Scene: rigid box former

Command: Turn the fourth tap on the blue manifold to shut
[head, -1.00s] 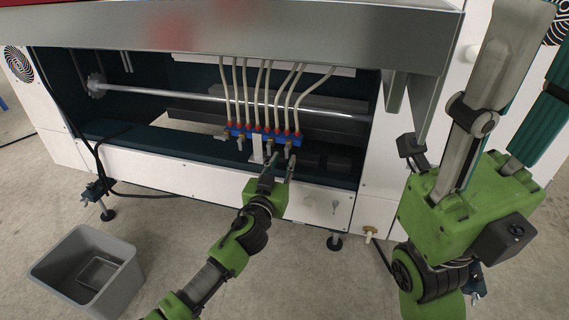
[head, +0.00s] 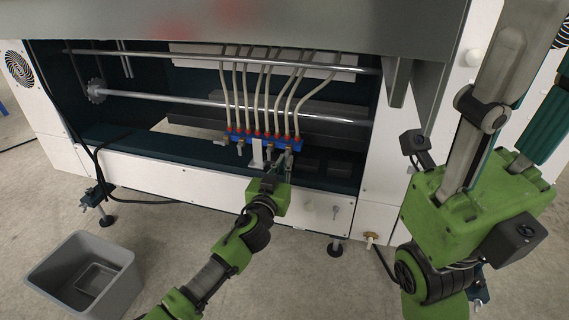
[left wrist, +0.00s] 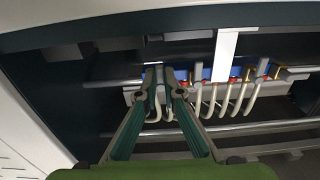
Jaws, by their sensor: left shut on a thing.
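The blue manifold (head: 290,146) sits inside the open bay of the machine, with a row of red fittings and pale hoses on top. Its taps hang along the front; the left tap (head: 221,142) has its lever pointing sideways, and the second tap (head: 240,149) points down. My left gripper (head: 279,160) is at the right end of the row, shut on the fourth tap, whose handle is mostly hidden by the fingers. In the left wrist view the manifold (left wrist: 207,73) appears inverted, with the fingers (left wrist: 163,82) at its left end. My right gripper (head: 545,40) is raised, open and empty.
A white bracket (head: 257,152) stands between the middle taps. A metal rod (head: 180,97) crosses the bay behind the manifold. A grey overhanging cover (head: 300,35) is above.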

